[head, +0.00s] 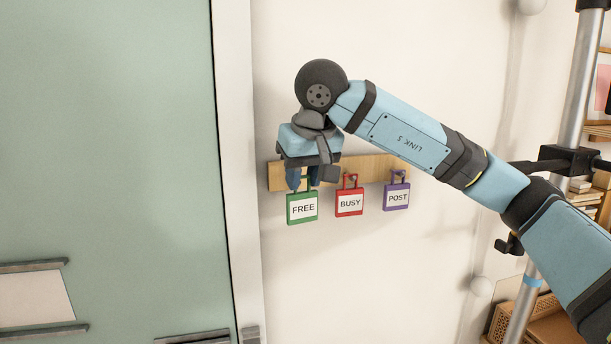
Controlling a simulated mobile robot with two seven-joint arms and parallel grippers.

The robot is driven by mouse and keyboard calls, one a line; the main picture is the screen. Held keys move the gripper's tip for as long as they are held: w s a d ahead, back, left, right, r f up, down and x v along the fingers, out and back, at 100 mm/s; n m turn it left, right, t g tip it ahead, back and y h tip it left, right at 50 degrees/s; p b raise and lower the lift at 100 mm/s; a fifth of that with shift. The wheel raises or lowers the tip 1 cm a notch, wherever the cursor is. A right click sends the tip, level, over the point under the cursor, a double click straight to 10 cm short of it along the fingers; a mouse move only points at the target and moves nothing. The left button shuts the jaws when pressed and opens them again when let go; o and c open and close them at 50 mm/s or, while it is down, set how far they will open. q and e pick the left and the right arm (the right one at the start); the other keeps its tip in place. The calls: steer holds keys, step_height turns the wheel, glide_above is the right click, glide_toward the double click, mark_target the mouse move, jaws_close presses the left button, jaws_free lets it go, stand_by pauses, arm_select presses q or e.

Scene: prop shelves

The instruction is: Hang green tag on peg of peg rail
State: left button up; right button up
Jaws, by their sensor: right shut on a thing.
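The green tag (302,208), marked FREE, is upright at the left end of the wooden peg rail (381,166). My right gripper (304,181) points down in front of the rail's left part and is shut on the top of the green tag. The fingers and the tag's handle overlap, so I cannot tell whether the handle is around a peg. The left peg is hidden behind my gripper. My left gripper is not in view.
A red BUSY tag (349,203) and a purple POST tag (397,197) hang on the rail to the right. A green door (110,150) and its white frame (238,150) stand to the left. A metal pole (576,95) and shelves are at the right. The wall below the tags is clear.

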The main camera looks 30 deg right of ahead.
steer(key=shift+w+d+f, duration=0.1)
steer(key=shift+w+d, duration=0.05)
steer(key=shift+w, duration=0.5)
steer(key=shift+w+d, duration=0.15)
steer(key=shift+w, duration=0.5)
steer(key=shift+w+d+f, duration=0.1)
steer(key=shift+w+f, duration=0.2)
steer(key=shift+f, duration=0.3)
stand_by(0.8)
steer(key=o, duration=0.9)
